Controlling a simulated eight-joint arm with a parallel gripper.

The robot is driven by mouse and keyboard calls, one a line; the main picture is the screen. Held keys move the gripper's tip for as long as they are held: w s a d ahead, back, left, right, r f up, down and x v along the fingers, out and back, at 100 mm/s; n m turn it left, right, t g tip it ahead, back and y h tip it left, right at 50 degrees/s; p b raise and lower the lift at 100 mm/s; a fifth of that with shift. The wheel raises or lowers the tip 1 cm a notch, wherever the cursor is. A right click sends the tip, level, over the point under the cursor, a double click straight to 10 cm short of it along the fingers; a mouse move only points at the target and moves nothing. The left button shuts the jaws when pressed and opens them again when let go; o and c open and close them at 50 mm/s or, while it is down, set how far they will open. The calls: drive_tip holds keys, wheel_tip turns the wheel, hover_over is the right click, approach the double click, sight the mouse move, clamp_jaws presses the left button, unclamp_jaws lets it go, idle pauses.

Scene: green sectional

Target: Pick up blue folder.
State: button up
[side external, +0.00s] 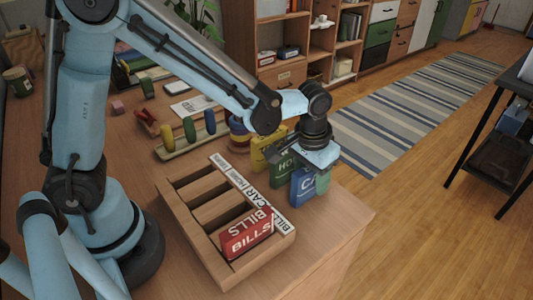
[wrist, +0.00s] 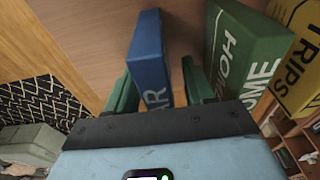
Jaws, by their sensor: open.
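The blue folder (side external: 302,188) stands upright near the table's right edge, with white lettering on its face. In the wrist view the blue folder (wrist: 149,58) lies between the two green fingers of my gripper (wrist: 160,84). It is close to the left finger, with a gap to the right finger. My gripper (side external: 309,172) is open and lowered over the folder in the side view, hiding its top. Whether either finger touches it, I cannot tell.
A green HOME folder (side external: 284,165) and a yellow TRIPS folder (side external: 262,150) stand beside the blue one, the green one close to my right finger in the wrist view. A wooden rack (side external: 207,232) with labelled slots holds a red BILLS folder (side external: 247,236).

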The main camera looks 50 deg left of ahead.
idle(0.3)
clamp_jaws()
idle(0.3)
